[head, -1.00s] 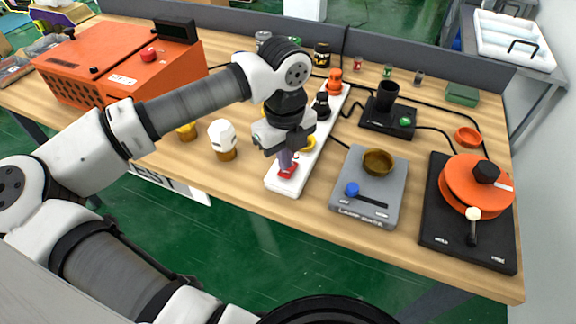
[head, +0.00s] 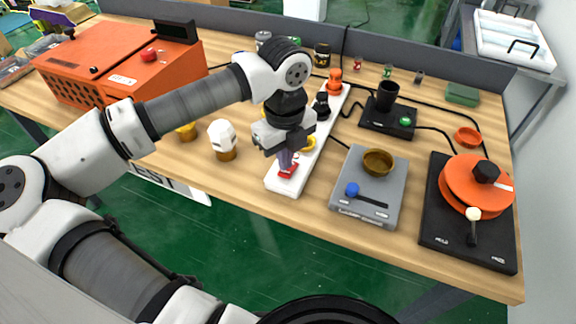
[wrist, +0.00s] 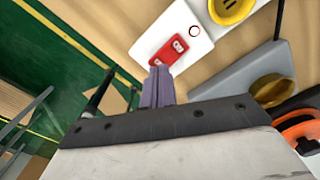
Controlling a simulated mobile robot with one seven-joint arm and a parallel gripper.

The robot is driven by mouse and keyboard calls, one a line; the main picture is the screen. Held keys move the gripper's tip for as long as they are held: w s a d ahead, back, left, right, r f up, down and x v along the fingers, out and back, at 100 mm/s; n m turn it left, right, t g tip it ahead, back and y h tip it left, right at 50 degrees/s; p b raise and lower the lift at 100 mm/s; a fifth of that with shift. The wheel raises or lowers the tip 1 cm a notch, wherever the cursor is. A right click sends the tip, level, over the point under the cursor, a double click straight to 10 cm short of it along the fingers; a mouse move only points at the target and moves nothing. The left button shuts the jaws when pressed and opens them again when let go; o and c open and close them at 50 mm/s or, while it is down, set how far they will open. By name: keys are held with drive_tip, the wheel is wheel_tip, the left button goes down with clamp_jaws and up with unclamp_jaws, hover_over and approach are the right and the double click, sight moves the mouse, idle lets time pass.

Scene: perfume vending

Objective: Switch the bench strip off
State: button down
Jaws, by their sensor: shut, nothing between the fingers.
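The bench strip (head: 312,150) is a long white power strip running away from the table's front edge. Its red rocker switch (head: 288,171) is at the near end, and it also shows in the wrist view (wrist: 168,52). My gripper (head: 285,160) points down over this end, fingers closed together, with the tips at or just above the switch. In the wrist view the purple-grey fingertips (wrist: 157,72) are by the lower edge of the switch. I cannot tell whether they touch it. A yellow plug (wrist: 232,8), a black plug (head: 321,106) and an orange plug (head: 335,82) sit along the strip.
A black unit with an orange disc (head: 455,180) is further right. A white-topped bottle (head: 222,135) stands left of my gripper. An orange machine (head: 110,65) fills the back left.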

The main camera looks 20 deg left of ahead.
sight(286, 172)
drive_tip(key=shift+f+b, duration=1.05)
drive_tip(key=shift+b, duration=0.15)
idle(0.5)
drive_tip(key=shift+r+p, duration=1.4)
drive_tip(key=shift+r, duration=2.15)
